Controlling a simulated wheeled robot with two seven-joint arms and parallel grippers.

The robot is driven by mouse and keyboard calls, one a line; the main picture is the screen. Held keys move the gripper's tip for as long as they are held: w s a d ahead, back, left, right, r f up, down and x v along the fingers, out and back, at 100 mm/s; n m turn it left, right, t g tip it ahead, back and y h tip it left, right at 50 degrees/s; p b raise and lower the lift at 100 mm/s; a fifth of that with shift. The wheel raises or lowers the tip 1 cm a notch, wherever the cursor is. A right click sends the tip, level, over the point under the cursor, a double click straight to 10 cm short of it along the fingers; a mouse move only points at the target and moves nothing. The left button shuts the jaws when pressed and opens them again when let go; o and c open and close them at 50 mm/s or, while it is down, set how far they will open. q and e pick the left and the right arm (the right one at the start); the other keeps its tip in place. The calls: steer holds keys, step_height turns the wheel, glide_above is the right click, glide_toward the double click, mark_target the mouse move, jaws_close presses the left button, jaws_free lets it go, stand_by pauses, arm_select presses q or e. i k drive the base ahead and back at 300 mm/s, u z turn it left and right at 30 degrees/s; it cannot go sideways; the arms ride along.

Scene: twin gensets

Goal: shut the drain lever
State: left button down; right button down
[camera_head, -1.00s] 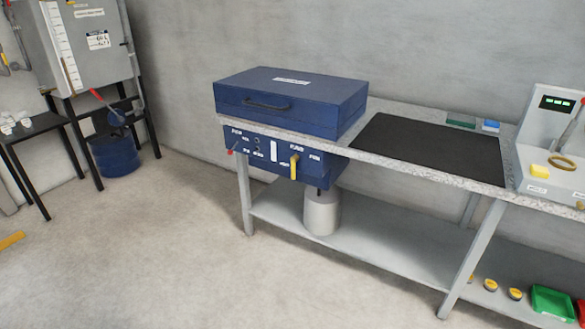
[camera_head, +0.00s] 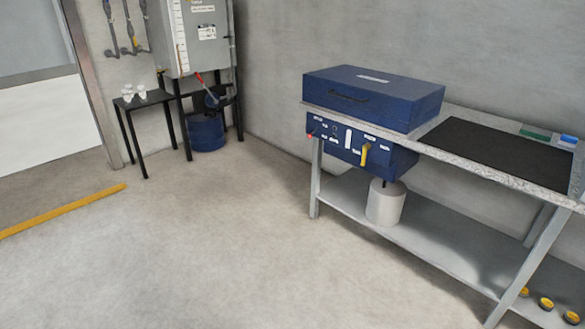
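Two levers could be the drain lever, and no readable label tells which. A red-handled lever (camera_head: 204,83) slants below the grey tank (camera_head: 206,32) at the back left, above a blue drum (camera_head: 206,133). A yellow lever (camera_head: 365,154) points down on the front of the blue panel (camera_head: 340,140) under the bench top. A small red-tipped switch (camera_head: 310,135) sits at that panel's left end. Neither of my grippers is in view.
A blue case (camera_head: 372,100) stands on the bench (camera_head: 465,151), beside a black mat (camera_head: 490,153). A grey-white container (camera_head: 385,203) is on the lower shelf. A small black table (camera_head: 143,101) holds white cups. A yellow floor strip (camera_head: 60,212) lies left. The middle floor is clear.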

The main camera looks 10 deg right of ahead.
mark_target(367, 146)
steer(key=u, duration=0.5)
steer(key=i, duration=1.7)
steer(key=z, duration=1.25)
steer(key=i, duration=0.8)
steer(key=z, duration=0.65)
steer(key=i, duration=0.5)
steer(key=z, duration=0.05)
